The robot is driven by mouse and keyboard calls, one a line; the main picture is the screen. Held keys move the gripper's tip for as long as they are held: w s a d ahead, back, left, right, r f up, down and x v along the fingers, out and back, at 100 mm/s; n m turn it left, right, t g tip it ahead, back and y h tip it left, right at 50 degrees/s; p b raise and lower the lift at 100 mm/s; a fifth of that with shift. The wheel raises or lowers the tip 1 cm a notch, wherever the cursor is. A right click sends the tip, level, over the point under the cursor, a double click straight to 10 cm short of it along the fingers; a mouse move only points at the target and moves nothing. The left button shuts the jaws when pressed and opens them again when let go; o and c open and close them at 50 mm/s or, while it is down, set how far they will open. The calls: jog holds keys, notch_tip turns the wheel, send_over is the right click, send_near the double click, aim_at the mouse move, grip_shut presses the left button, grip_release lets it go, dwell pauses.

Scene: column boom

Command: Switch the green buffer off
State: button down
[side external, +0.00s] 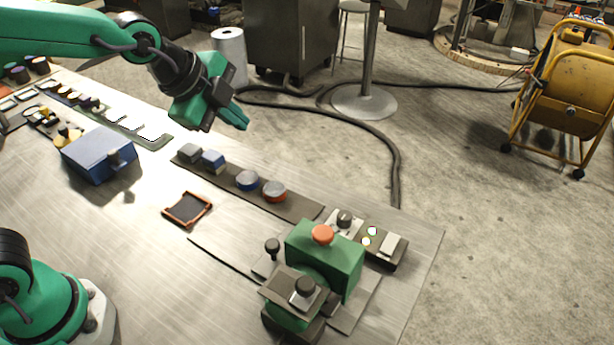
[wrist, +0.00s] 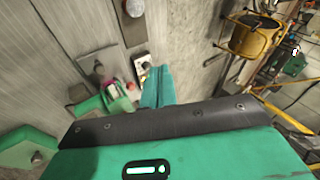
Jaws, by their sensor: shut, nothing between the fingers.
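The green buffer (side external: 345,270) stands at the near right end of the metal table, with an orange button (side external: 322,234) on top. A dark control box (side external: 378,262) beside it carries a black knob (side external: 345,217), small round lights and a pale rocker-like piece (side external: 391,243); I cannot tell the switch's state. My gripper (side external: 243,122) is shut and empty, high over the table's far edge, well apart from the buffer. In the wrist view the gripper's closed fingers (wrist: 160,88) hide part of the scene beside the buffer (wrist: 118,102).
A dark strip with grey, blue and orange-rimmed knobs (side external: 274,191) runs between my gripper and the buffer. A small orange-edged tray (side external: 187,209) and a blue box (side external: 98,154) lie on the table. A yellow drum (side external: 570,85) stands on the floor beyond the table. The table's middle is mostly clear.

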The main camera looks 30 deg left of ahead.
jog(key=w+d+f+m+h, duration=0.1)
jog(key=w+d+f+m, duration=0.15)
jog(key=d+m, duration=0.4)
jog(key=w+d+f+m+h, duration=0.1)
jog(key=w+d+f+m, duration=0.1)
jog(key=w+d+m, duration=0.4)
jog(key=m+h, duration=0.2)
jog(key=m, duration=0.6)
send_over(386, 247)
notch_tip(386, 247, down, 7)
jog(key=shift+s+f, duration=0.2)
jog(key=shift+s, duration=0.25)
jog(key=shift+f, duration=0.1)
jog(key=shift+y, duration=0.3)
jog(key=shift+w+f, duration=0.2)
jog(key=shift+f, duration=1.2)
jog(key=shift+w+f, duration=0.2)
jog(key=shift+f, duration=1.2)
jog(key=shift+w+f, duration=0.2)
jog(key=shift+f, duration=1.85)
jog(key=shift+r, duration=0.1)
jog(key=shift+s+r, duration=0.1)
jog(key=shift+r, duration=0.4)
